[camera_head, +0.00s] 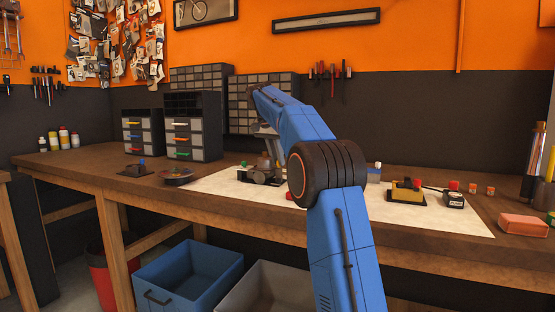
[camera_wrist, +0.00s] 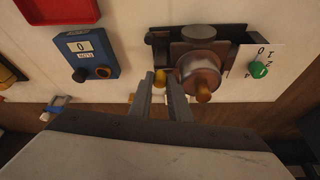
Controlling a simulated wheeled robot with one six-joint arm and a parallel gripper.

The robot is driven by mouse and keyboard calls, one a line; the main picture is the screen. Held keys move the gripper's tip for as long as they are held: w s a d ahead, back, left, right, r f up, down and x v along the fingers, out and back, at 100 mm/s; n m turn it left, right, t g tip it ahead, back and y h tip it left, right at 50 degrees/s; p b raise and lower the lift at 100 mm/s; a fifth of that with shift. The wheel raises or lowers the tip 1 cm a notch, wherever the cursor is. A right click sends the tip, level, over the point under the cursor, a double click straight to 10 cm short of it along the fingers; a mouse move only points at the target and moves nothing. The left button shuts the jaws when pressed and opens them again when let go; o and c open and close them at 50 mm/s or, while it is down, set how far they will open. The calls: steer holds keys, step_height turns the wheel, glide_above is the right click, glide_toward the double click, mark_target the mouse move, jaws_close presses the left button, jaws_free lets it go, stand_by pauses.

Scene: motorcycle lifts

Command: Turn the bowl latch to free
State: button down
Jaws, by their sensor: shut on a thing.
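A bowl-like metal unit (camera_wrist: 199,66) with a round brownish body sits in a dark holder on the pale mat. In the head view it is the dark unit (camera_head: 262,177) below my wrist. My gripper (camera_wrist: 158,77) is at its left side in the wrist view, shut on a small yellow-brown piece (camera_wrist: 158,79) that looks like the bowl latch. The fingers hide part of this piece, so its angle is hard to tell. An orange-brown knob (camera_wrist: 203,93) sticks out of the body. A green knob (camera_wrist: 259,69) sits on a numbered plate to the right.
A blue box (camera_wrist: 87,54) marked 0 with a dark knob stands left of the unit. A red tray (camera_wrist: 58,10) is in the wrist view's corner. Drawer cabinets (camera_head: 192,126) stand at the back left. A yellow-topped device (camera_head: 406,192) is at the right of the mat.

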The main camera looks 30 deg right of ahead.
steer(key=n, duration=0.2)
steer(key=n+t+y, duration=0.1)
steer(key=n, duration=0.1)
steer(key=shift+s+d, duration=0.15)
steer(key=shift+s, duration=0.05)
steer(key=n+y, duration=0.1)
steer(key=n, duration=0.2)
steer(key=n+t+y, duration=0.1)
steer(key=n, duration=0.1)
steer(key=shift+s+d+n, duration=0.1)
steer(key=shift+d+n, duration=0.1)
steer(key=shift+n, duration=0.2)
steer(key=n, duration=0.2)
steer(key=n+y, duration=0.1)
steer(key=n, duration=0.1)
steer(key=shift+d+y, duration=0.2)
steer(key=shift+y, duration=0.1)
steer(key=shift+d+n+y, duration=0.1)
steer(key=shift+n+y, duration=0.5)
steer(key=shift+n, duration=1.2)
steer(key=c, duration=1.9)
jaws_free()
steer(key=shift+c, duration=0.2)
steer(key=shift+r, duration=0.1)
